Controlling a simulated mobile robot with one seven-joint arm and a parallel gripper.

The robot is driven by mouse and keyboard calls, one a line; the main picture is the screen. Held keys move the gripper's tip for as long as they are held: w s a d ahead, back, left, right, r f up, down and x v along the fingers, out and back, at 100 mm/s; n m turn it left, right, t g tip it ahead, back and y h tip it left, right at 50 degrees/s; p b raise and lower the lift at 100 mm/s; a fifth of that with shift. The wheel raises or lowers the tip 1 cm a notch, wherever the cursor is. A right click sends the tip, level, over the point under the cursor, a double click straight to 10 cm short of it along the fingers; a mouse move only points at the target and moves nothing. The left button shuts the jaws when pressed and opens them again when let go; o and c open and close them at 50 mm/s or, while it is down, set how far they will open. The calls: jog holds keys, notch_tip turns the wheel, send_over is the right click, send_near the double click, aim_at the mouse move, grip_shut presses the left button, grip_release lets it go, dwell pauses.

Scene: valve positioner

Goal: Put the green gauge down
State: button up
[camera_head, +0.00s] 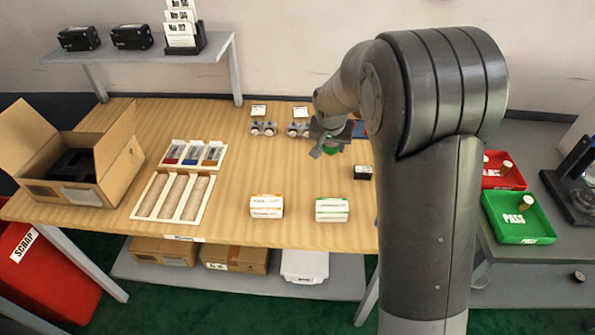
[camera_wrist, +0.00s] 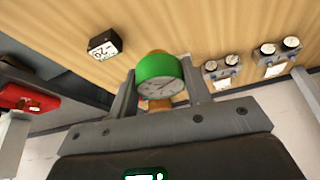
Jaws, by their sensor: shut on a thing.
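The green gauge (camera_wrist: 158,72) is between the two fingers of my gripper (camera_wrist: 160,90) in the wrist view, its round dial facing the camera. My gripper is shut on it. In the head view my gripper (camera_head: 328,142) is over the right back part of the wooden table, and a bit of the green gauge (camera_head: 332,151) shows beneath it. Whether the gauge touches the table cannot be told.
A small black block (camera_head: 362,172) with a white label is right of the gripper. Two twin-dial units (camera_head: 263,128) stand at the back. Two small boxes (camera_head: 266,206) stand at the front. An open carton (camera_head: 75,165) is at left. A green PASS tray (camera_head: 520,217) and red tray (camera_head: 503,171) are at right.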

jog(key=shift+s+d, duration=0.25)
jog(key=shift+d, duration=0.55)
jog(key=shift+f, duration=0.2)
send_over(301, 170)
jog(key=s, duration=0.1)
jog(key=f, duration=0.6)
jog(key=shift+s+a+f, duration=0.2)
jog(key=shift+f, duration=2.1)
jog(key=shift+f, duration=0.15)
jog(key=o, duration=1)
jog(key=shift+o, duration=0.2)
jog(key=v, duration=1.2)
jog(key=shift+r, duration=0.25)
